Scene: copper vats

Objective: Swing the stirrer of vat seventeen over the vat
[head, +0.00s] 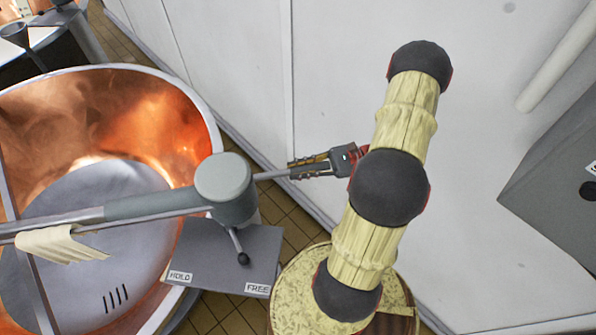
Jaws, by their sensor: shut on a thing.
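A copper vat (150,105) with a pale metal rim fills the left side. The stirrer's grey arm (150,203) runs from a round grey pivot head (224,178) leftward across the vat, over its opening. A thin bar handle (270,175) sticks out of the pivot head to the right. My gripper (293,170) is shut on this bar near its outer end. Below the pivot, a small lever with a black knob (243,258) points toward the FREE label (257,288), away from the HOLD label (180,277). No vat number is readable.
A pale cloth (58,243) hangs over the stirrer's arm. A white wall (230,60) stands close behind my gripper. A grey box (560,185) is on the wall at right. Tiled floor (300,222) shows between vat and wall. Another vessel stands at the upper left.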

